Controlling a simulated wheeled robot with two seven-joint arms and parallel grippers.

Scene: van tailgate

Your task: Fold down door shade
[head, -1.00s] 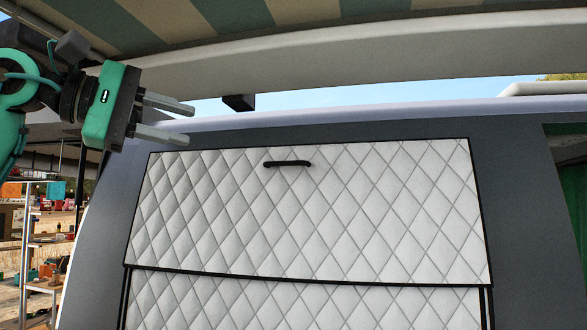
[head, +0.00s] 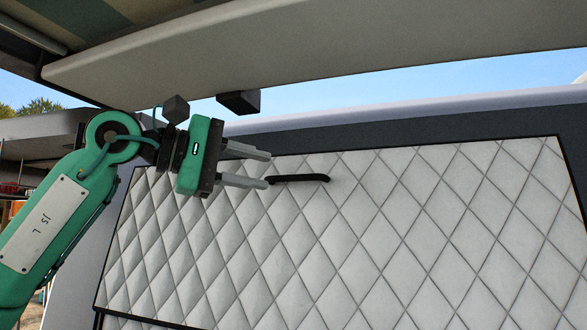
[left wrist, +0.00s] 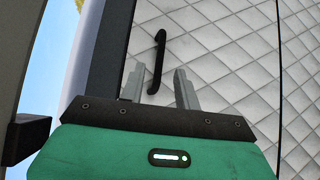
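The door shade (head: 330,240) is a white quilted panel with a dark edge, upright against the van door. A black bar handle (head: 299,178) sits near its top edge. My left gripper (head: 270,169) is open, its two grey fingers pointing right, with the fingertips just left of the handle's left end. Whether a finger touches the handle cannot be told. My right gripper is not in view.
A pale overhanging awning case (head: 320,50) runs above the door, with a small dark block (head: 239,102) under it. The dark door frame (head: 400,130) borders the shade's top. The shade's face to the right of the handle is clear.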

